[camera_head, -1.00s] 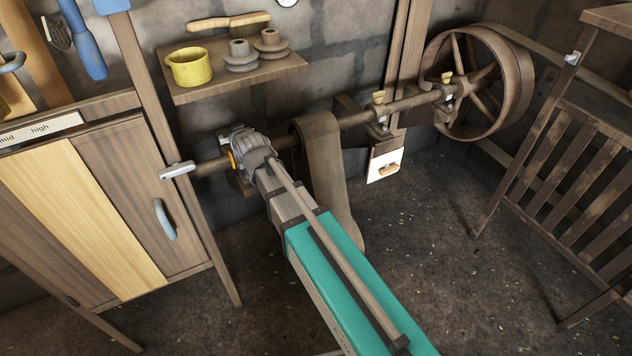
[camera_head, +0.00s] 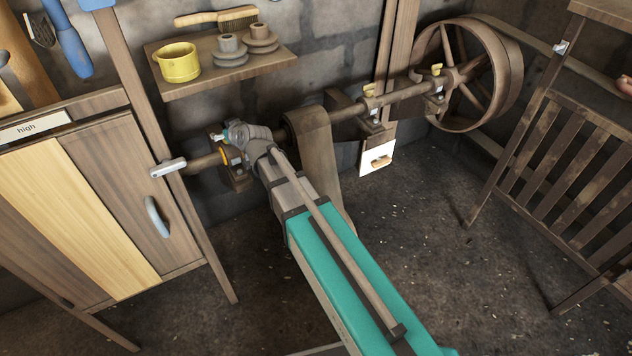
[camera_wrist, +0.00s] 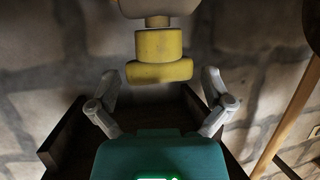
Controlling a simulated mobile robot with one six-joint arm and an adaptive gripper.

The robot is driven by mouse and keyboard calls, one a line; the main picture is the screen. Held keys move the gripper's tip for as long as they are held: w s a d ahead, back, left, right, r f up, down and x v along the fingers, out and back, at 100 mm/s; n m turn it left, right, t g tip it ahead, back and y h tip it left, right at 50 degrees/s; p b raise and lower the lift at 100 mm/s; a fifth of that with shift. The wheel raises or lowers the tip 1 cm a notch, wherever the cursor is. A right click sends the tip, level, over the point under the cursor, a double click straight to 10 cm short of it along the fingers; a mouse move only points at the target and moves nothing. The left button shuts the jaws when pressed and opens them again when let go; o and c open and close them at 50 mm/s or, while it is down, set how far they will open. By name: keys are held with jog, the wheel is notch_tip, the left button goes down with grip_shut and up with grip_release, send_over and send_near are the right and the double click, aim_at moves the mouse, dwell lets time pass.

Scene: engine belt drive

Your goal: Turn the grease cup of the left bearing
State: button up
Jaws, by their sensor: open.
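In the wrist view a yellow, two-step grease cup (camera_wrist: 160,45) stands ahead of my gripper (camera_wrist: 160,80). The two grey fingers are spread, one on each side of the cup, with visible gaps to it. In the head view my gripper (camera_head: 224,136) is at the left end of the shaft, over the left bearing (camera_head: 238,178). My wrist and arm hide much of that bearing, and its cup cannot be made out clearly there.
Two other bearings along the shaft carry yellow cups (camera_head: 369,90) and (camera_head: 437,69). A wide belt (camera_head: 315,150) hangs right of my wrist. A shelf (camera_head: 225,72) with a yellow mug (camera_head: 178,62) is above.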

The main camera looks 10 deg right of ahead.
jog(key=shift+w+n+g+y, duration=0.1)
jog(key=shift+n+g+y, duration=0.6)
jog(key=shift+n+y, duration=0.4)
